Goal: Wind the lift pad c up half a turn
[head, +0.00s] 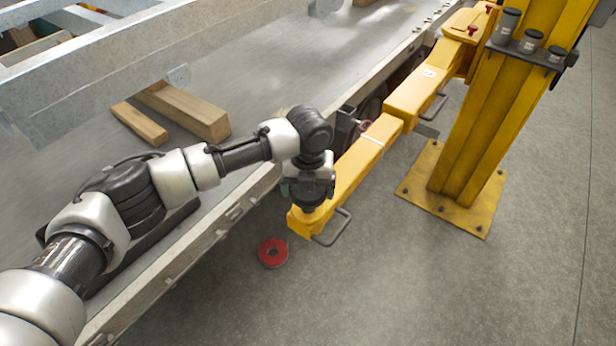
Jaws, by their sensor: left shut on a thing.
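A yellow lift arm (362,152) reaches from the yellow post toward the trailer's side. My left gripper (308,203) points down onto the free end of this arm. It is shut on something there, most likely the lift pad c. The pad itself is hidden behind the gripper and wrist, so its height and turn cannot be told. A small white label (428,72) sits on the arm's inner section, too small to read. My right gripper is not in view.
The yellow post (485,130) stands on a bolted base plate (455,208), with dark cylindrical adapters (530,42) on its shelf. A red disc (272,252) is below the arm's end. Wooden blocks (185,108) lie on the grey trailer deck (290,60). The front floor is clear.

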